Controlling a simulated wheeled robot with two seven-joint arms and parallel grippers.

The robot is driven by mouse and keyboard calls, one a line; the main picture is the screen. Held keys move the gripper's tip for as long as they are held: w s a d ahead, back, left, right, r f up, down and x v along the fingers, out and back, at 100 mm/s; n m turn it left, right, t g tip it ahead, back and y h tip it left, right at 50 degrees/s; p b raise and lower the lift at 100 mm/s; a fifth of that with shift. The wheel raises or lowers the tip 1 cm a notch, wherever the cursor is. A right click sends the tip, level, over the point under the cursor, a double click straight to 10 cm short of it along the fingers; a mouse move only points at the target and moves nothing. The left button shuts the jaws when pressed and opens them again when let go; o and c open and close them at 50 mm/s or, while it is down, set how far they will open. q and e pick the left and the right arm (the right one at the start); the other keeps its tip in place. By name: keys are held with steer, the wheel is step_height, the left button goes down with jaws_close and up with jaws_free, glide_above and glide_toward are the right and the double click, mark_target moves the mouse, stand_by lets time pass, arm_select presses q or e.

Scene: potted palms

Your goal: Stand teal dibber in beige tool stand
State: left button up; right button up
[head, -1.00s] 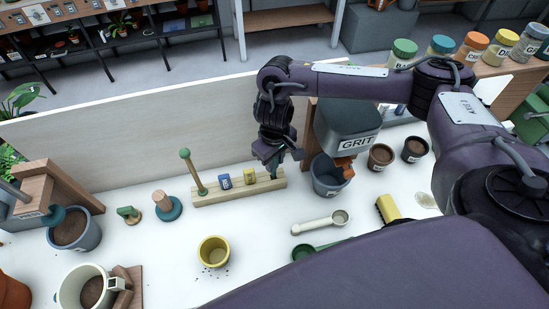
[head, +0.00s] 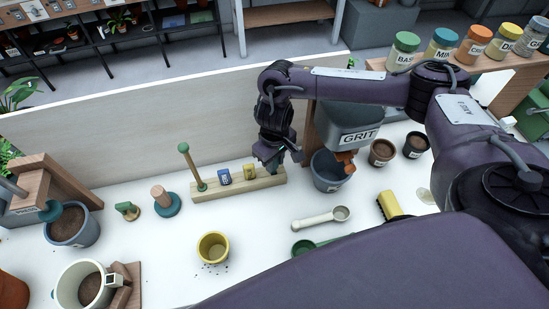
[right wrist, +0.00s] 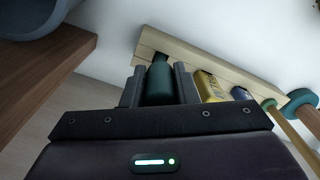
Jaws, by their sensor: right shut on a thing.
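The beige tool stand (head: 212,192) is a long low block on the white bench in front of the pale panel. My right gripper (head: 275,158) is over the right end of the stand. It is shut on the teal dibber (right wrist: 160,83), which shows between the fingers (right wrist: 160,88) in the right wrist view. In that view the dibber overlaps the stand (right wrist: 188,52). The dibber's lower end is hidden, so I cannot tell whether it is in a hole. My left gripper is not in view.
A green-topped stick (head: 190,163), a blue item (head: 224,177) and a yellow item (head: 249,172) stand in the tool stand. A grey-blue pot (head: 328,180) is close right of my gripper, under the GRIT bin (head: 345,125). A yellow pot (head: 213,248) stands in front.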

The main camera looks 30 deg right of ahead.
steer(key=shift+f+b, duration=0.3)
steer(key=shift+f, duration=0.55)
steer(key=o, duration=1.1)
steer(key=shift+o, duration=0.3)
steer(key=o, duration=0.4)
steer(key=shift+o, duration=0.2)
step_height(320, 180, up, 8)
steer(key=p, duration=0.9)
steer(key=shift+r, duration=0.1)
